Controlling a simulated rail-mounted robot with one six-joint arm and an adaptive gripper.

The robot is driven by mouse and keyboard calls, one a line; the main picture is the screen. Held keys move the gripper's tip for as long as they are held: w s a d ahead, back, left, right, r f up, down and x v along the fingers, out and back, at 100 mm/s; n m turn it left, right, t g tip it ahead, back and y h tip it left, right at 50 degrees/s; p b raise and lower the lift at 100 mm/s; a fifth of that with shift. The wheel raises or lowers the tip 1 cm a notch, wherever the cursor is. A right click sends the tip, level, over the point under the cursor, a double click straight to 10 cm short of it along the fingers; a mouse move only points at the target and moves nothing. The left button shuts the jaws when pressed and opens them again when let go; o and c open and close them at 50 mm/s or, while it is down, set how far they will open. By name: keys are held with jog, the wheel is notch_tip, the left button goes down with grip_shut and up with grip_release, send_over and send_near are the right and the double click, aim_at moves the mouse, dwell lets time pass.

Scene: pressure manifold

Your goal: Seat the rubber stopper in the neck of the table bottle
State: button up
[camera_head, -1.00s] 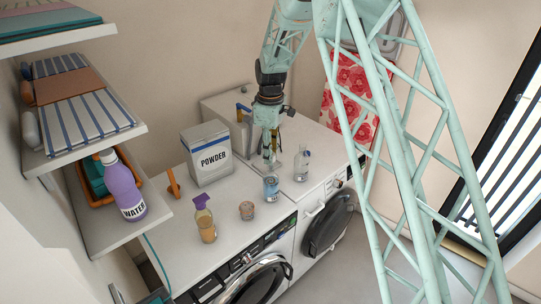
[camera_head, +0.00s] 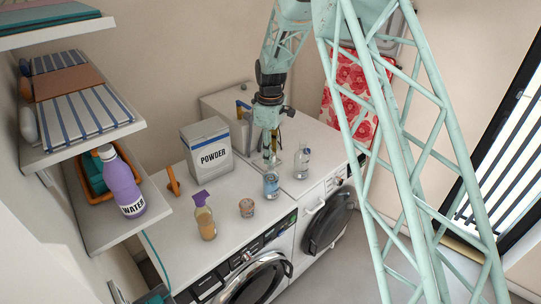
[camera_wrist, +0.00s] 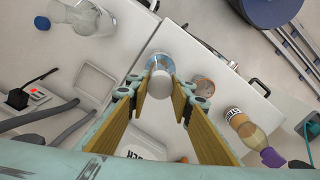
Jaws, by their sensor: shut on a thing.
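The table bottle (camera_head: 271,188), clear with blue on it, stands on the white machine top directly below my gripper (camera_head: 270,160). In the wrist view, the bottle (camera_wrist: 161,62) shows just beyond the fingertips. My gripper (camera_wrist: 160,86) points down and is shut on a pale grey piece, which looks like the rubber stopper (camera_wrist: 158,83). The stopper is in line with the bottle's top and hides its neck. I cannot tell whether it touches the neck or sits in it.
A second clear bottle (camera_head: 302,163) stands close to the right. A small jar (camera_head: 246,208) and a spray bottle (camera_head: 206,222) stand to the left. A POWDER box (camera_head: 208,152) stands behind them. The front machine edge is near the bottle.

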jog(key=shift+f, duration=0.15)
jog(key=o, duration=0.8)
jog(key=shift+c, duration=0.2)
jog(key=shift+r, duration=0.2)
notch_tip(320, 180, up, 12)
jog(key=shift+f, duration=0.2)
dwell(0.4)
dwell(0.4)
